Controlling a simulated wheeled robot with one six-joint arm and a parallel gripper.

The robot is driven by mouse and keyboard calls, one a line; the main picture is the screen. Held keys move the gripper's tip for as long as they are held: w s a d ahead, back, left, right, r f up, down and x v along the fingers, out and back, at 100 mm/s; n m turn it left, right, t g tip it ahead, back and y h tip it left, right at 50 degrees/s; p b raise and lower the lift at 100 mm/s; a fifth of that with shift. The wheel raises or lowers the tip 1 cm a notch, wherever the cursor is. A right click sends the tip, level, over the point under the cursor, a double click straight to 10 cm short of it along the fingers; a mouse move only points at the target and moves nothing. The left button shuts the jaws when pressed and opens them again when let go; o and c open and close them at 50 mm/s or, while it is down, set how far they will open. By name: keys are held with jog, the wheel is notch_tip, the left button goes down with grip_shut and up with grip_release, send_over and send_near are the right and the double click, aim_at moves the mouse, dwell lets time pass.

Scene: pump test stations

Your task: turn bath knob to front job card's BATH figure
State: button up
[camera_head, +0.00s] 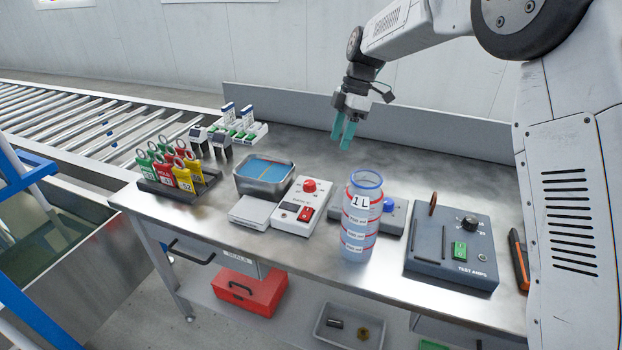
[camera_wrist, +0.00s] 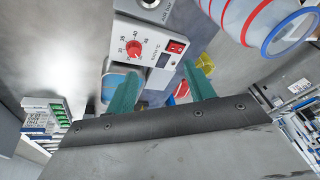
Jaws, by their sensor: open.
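The bath controller (camera_head: 291,219) is a white box on the bench with a red round knob (camera_head: 310,185) and a red switch. In the wrist view the red knob (camera_wrist: 133,48) sits in a printed number scale; its exact pointer setting is too small to read surely. My gripper (camera_head: 342,139) is open and empty, high above the bench, behind and right of the knob and clear of it. In the wrist view its teal fingers (camera_wrist: 161,72) stand apart. Upright white-and-blue cards (camera_head: 229,110) stand at the back left, possibly the job cards; their figures are unreadable.
A water-filled metal bath (camera_head: 264,176) stands left of the controller. A tall 1 L jar (camera_head: 361,218) stands close on its right, with a blue-knobbed box (camera_head: 392,214) behind. A test-amps box (camera_head: 451,247) is farther right; a tag rack (camera_head: 178,186) is left. Bare bench lies behind.

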aim_at(309, 182)
jog(key=w+a+f+n, duration=0.1)
jog(key=a+f, duration=0.1)
jog(key=f, duration=0.3)
jog(key=w+a+f+n, duration=0.1)
jog(key=a+f, duration=0.2)
jog(key=f, duration=0.2)
jog(key=w+a+f+n+g, duration=0.1)
jog(key=a+f+n, duration=0.1)
jog(key=f, duration=0.4)
jog(key=shift+a+y, duration=0.3)
jog(key=shift+a, duration=0.1)
jog(key=c, duration=1)
